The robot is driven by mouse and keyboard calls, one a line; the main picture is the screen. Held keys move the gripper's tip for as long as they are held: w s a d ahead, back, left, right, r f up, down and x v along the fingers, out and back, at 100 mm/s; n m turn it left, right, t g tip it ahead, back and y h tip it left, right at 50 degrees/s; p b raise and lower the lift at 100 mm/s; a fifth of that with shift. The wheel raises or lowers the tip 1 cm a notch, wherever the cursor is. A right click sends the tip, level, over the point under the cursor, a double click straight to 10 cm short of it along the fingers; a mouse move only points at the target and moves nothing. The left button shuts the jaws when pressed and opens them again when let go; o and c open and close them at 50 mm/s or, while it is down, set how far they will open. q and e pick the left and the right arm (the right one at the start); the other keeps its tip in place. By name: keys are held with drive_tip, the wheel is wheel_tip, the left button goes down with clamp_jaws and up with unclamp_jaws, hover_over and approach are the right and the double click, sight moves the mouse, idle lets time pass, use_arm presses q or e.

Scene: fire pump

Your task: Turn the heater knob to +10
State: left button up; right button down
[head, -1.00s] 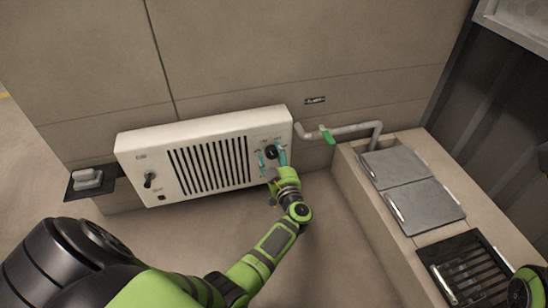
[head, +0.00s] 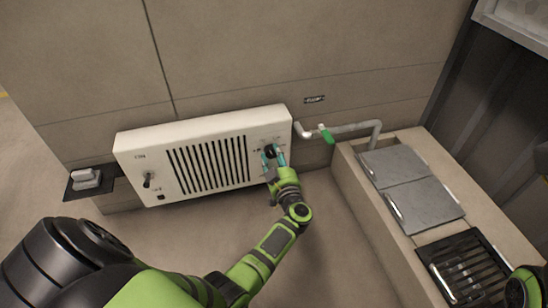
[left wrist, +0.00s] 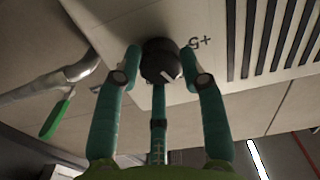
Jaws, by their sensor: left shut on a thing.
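The heater (head: 215,150) is a white box with dark vertical slots, low on the wall. Its black round knob (head: 270,152) is at the right end of the front panel. In the left wrist view the knob (left wrist: 160,60) shows a white pointer line, with a printed "+5" mark to its right. My left gripper (head: 273,157) has its teal fingers shut on the knob from both sides; these also show in the left wrist view (left wrist: 160,72). A third finger shows below the knob there. Fingers hide part of the dial markings. My right gripper is not in view.
A switch (head: 148,180) is at the heater's left end. A pipe with a green-handled valve (head: 325,134) runs along the wall to the right of the heater. A counter with grey lids (head: 395,163) and a dark grate (head: 467,266) stands at right.

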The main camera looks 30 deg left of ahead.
use_arm(q)
drive_tip(key=shift+a+r, duration=0.35)
drive_tip(key=shift+r, duration=0.15)
drive_tip(key=o, duration=1.1)
drive_tip(key=shift+f, duration=0.1)
drive_tip(key=shift+d+f, duration=0.1)
drive_tip(key=shift+d, duration=0.1)
drive_tip(key=shift+d, duration=0.1)
